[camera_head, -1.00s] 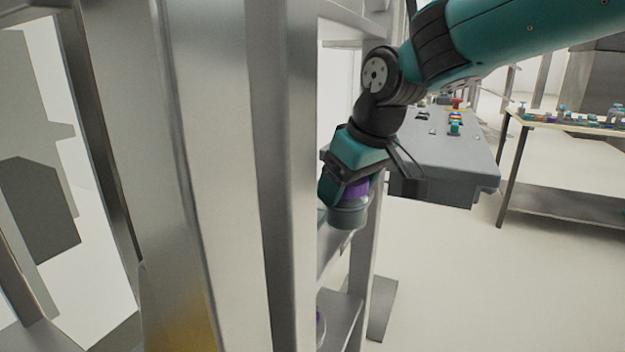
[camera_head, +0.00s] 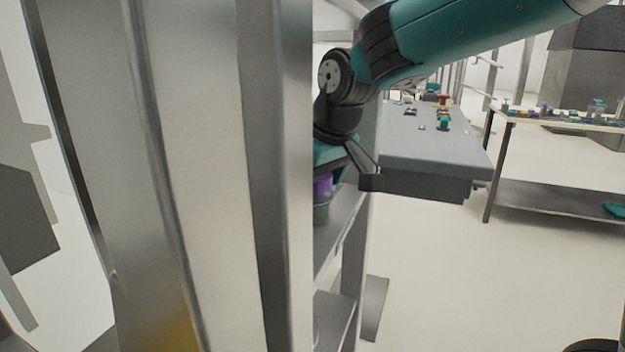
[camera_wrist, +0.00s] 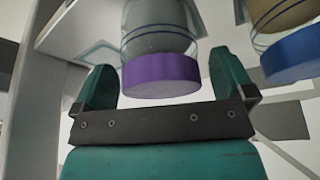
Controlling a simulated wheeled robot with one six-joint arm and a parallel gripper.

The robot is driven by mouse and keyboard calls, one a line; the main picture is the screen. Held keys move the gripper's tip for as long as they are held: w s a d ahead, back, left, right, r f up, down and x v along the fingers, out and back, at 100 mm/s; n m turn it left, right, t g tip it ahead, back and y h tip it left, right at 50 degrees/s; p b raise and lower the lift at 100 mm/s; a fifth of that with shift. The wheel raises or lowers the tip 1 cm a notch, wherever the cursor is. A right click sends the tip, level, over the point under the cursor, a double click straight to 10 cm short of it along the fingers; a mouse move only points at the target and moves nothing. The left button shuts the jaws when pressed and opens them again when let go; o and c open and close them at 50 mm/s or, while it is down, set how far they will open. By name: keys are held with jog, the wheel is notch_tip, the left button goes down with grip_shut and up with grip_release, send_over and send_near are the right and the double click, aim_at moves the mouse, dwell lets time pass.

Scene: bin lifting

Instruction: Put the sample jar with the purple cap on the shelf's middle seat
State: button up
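The purple-capped jar (camera_wrist: 160,75) sits between the two fingers of my gripper (camera_wrist: 163,78) in the wrist view, cap towards the palm. In the head view, the purple cap (camera_head: 322,184) and a strip of the jar show under my gripper, partly hidden by the shelf's upright. The jar is over or at a shelf board (camera_head: 343,222); whether its base touches is hidden. A pale board with a teal outline (camera_wrist: 93,52) shows left of the jar in the wrist view.
A blue-capped jar (camera_wrist: 292,55) stands close on the right in the wrist view. The shelf's metal upright (camera_head: 275,180) blocks much of the head view. A grey console (camera_head: 435,150) stands behind the shelf, with a table (camera_head: 560,122) of small items farther right.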

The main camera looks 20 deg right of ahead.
jog(key=shift+r, duration=0.35)
jog(key=v, duration=0.2)
jog(key=shift+s+d+r+p, duration=0.1)
jog(key=shift+r+p, duration=0.2)
jog(key=shift+p, duration=0.05)
jog(key=s+d+p, duration=0.4)
jog(key=s, duration=0.7)
jog(key=shift+d, duration=0.35)
jog(key=shift+s, duration=0.1)
